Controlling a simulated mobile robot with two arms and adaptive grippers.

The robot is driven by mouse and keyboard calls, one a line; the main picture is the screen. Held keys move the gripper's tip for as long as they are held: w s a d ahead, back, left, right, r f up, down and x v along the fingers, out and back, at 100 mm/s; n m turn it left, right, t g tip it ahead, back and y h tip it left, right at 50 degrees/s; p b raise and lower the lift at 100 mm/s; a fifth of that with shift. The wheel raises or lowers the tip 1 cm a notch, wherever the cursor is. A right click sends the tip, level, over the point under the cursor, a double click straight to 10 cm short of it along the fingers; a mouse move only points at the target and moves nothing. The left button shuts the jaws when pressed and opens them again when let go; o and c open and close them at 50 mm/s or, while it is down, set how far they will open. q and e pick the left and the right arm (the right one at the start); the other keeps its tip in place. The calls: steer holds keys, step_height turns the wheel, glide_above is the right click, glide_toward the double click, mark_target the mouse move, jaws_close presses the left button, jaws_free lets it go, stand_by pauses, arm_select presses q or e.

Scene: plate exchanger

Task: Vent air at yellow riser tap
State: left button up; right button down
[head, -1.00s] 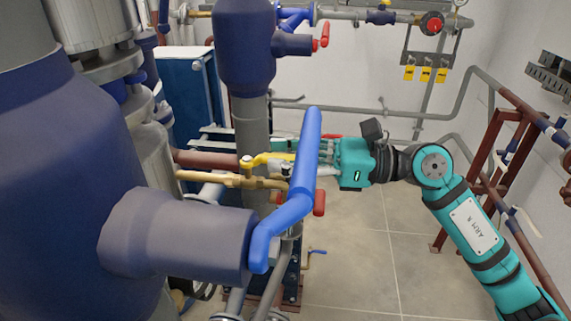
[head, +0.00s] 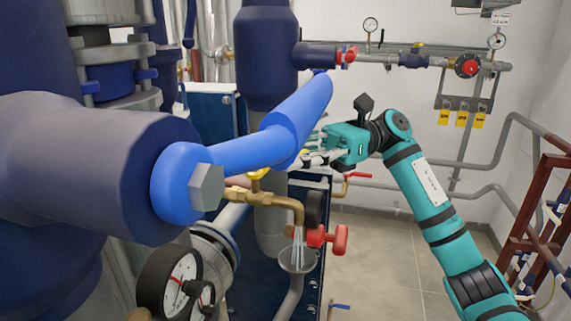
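The yellow-handled tap (head: 258,182) sits on a short brass pipe in the head view, just below a large blue lever. Its brass spout (head: 297,210) bends down over a grey funnel (head: 298,261). Pale streaks like running water fall from the spout into the funnel. My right gripper (head: 312,150) is behind and to the right of the tap, apart from the visible part of the handle. Its fingertips are partly hidden by the blue lever, so I cannot tell whether it is open. My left gripper is not in view.
The thick blue lever (head: 270,145) crosses in front of the tap and gripper. A pressure gauge (head: 178,284) stands low in front. A red-handled valve (head: 326,237) is beside the funnel. Wall pipes run behind, and open floor lies at the lower right.

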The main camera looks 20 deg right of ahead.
steer(key=shift+w+n+g, duration=0.3)
steer(key=shift+n+g, duration=0.1)
steer(key=shift+g, duration=0.2)
steer(key=c, duration=1.2)
jaws_free()
steer(key=shift+w+a, duration=0.1)
steer(key=v, duration=1.2)
steer(key=shift+w+r, duration=0.1)
steer(key=shift+r, duration=0.05)
